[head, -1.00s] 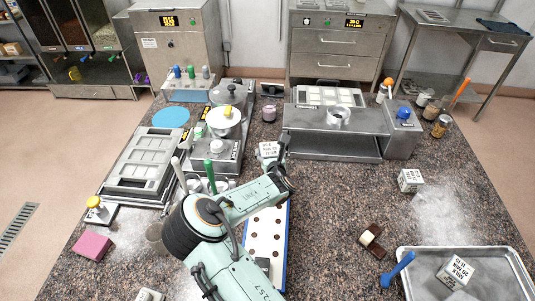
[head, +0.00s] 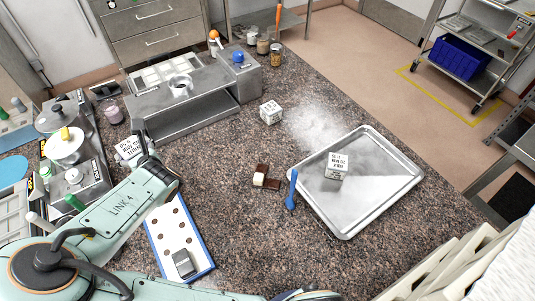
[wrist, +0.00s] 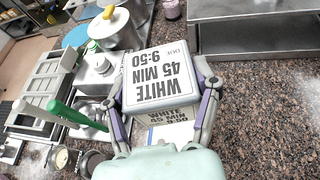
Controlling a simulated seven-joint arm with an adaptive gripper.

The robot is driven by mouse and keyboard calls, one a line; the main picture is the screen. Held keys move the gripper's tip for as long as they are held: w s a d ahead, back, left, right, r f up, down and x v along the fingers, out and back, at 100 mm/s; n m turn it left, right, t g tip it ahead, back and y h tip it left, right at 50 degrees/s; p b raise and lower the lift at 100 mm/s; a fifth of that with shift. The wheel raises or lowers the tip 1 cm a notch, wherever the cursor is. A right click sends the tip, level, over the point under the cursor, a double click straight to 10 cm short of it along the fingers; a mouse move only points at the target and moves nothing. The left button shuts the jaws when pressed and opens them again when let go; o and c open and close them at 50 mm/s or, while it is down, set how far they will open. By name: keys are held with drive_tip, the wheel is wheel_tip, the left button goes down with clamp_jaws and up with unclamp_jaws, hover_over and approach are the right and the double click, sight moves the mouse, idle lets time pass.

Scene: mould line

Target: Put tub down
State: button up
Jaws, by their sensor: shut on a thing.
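My gripper (head: 146,150) is shut on a white tub (head: 127,149) with black lettering, just right of the tempering machines in the head view. In the wrist view, the gripper's fingers (wrist: 161,98) press on both sides of the tub (wrist: 160,78), whose lid reads WHITE 45 MIN 9:50. The tub looks upright. I cannot tell whether its base touches the counter. Two similar white tubs show in the head view: one on the counter (head: 271,112), the other (head: 336,167) on the metal tray (head: 385,190).
A blue-edged white board (head: 172,232) with brown dots and a dark block lies below my arm. A steel bench unit (head: 190,110) stands behind. Brown pieces (head: 265,181) and a blue spatula (head: 292,190) lie left of the tray. The counter's middle (head: 220,170) is clear.

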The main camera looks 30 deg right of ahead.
drive_tip(key=s+d+m+h, duration=0.1)
drive_tip(key=d+m+h, duration=0.3)
drive_tip(key=d, duration=1.1)
drive_tip(key=s+d+m+h, duration=0.25)
drive_tip(key=d+h, duration=0.25)
drive_tip(key=d, duration=1)
drive_tip(key=m+g+h, duration=0.6)
drive_tip(key=m+g, duration=0.2)
drive_tip(key=m, duration=0.2)
hover_over(370, 176)
drive_tip(key=shift+n, duration=0.25)
wheel_tip(370, 176, down, 17)
drive_tip(key=shift+d, duration=0.1)
drive_tip(key=shift+f, duration=0.1)
drive_tip(key=o, duration=0.8)
drive_tip(key=shift+f, duration=0.1)
drive_tip(key=o, duration=0.4)
